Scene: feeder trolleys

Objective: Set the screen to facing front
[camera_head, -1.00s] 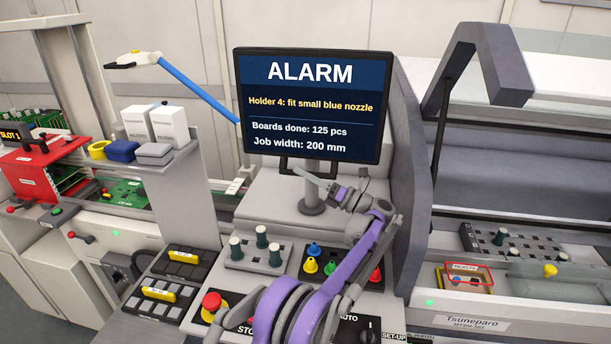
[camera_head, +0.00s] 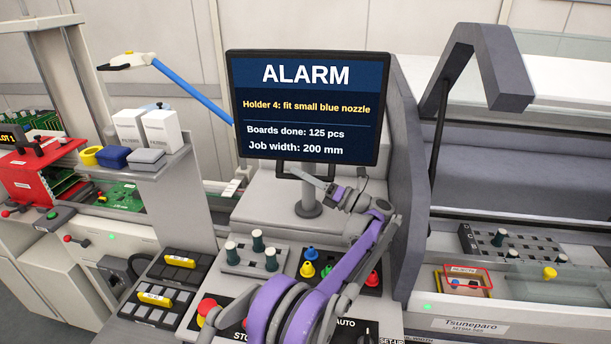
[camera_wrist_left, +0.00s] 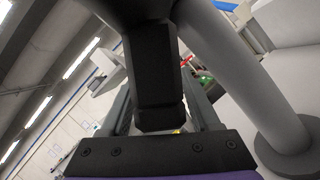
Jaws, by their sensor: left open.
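The screen (camera_head: 305,105) stands on a grey post (camera_head: 309,190) at the middle of the machine and shows an ALARM text. Its face is toward my head camera, and its right edge looks slightly nearer. A black handle (camera_head: 284,170) hangs under its lower edge. My left gripper (camera_head: 311,177) is just below the screen, in front of the post, with its fingers pointing left. In the left wrist view a black bar (camera_wrist_left: 157,75), apparently the handle, lies between the open fingers; contact cannot be told. The grey post (camera_wrist_left: 235,70) is close on the right there.
Below the screen are a nozzle rack (camera_head: 250,255), coloured nozzles (camera_head: 307,269) and a red stop button (camera_head: 208,308). A grey side panel (camera_head: 405,170) stands close to the screen's right. A blue bar (camera_head: 195,92) rises behind its left. Boxes (camera_head: 160,130) sit on a shelf at left.

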